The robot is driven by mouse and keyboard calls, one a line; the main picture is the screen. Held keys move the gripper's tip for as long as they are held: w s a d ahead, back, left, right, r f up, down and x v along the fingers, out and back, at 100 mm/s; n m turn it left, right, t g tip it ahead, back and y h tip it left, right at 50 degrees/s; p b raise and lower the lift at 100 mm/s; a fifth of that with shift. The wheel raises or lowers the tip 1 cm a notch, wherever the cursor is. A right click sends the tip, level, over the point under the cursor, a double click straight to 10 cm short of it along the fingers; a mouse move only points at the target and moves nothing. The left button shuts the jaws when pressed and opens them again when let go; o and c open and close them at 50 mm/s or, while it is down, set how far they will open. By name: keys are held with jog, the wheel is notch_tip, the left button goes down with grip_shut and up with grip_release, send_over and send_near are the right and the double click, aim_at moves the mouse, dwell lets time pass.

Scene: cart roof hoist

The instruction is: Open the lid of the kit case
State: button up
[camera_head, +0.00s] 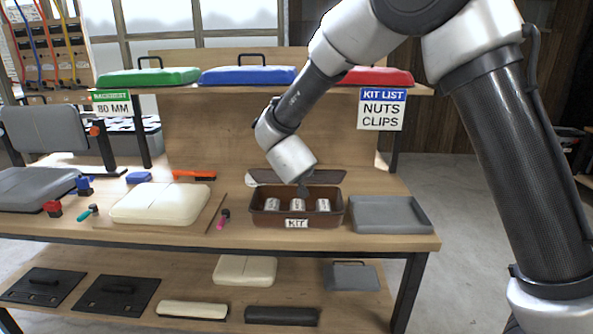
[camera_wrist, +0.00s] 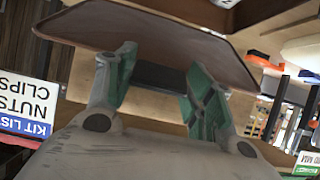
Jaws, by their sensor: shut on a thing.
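The kit case (camera_head: 297,223), a brown box with a "KIT" label, stands on the bench and shows several pale cans inside. Its brown lid (camera_head: 328,177) is raised at the back of the case, so the inside is exposed. My gripper (camera_head: 303,190) is at the lid, above the case, and its fingertips are hard to make out there. In the wrist view, the lid (camera_wrist: 205,48) spans the top beyond my green fingers (camera_wrist: 160,75). A dark bar-like part of the lid sits between the fingers, and they are shut on it.
A grey tray (camera_head: 391,226) stands close to the right of the case. A cream cushion (camera_head: 162,203) on a board and a pink-handled tool (camera_head: 223,219) lie to the left. A shelf with green, blue and red lids (camera_head: 375,77) and a "KIT LIST" sign (camera_head: 382,109) is above.

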jog(key=shift+r, duration=0.1)
jog(key=o, duration=1.5)
jog(key=shift+c, duration=0.2)
jog(key=v, duration=1.2)
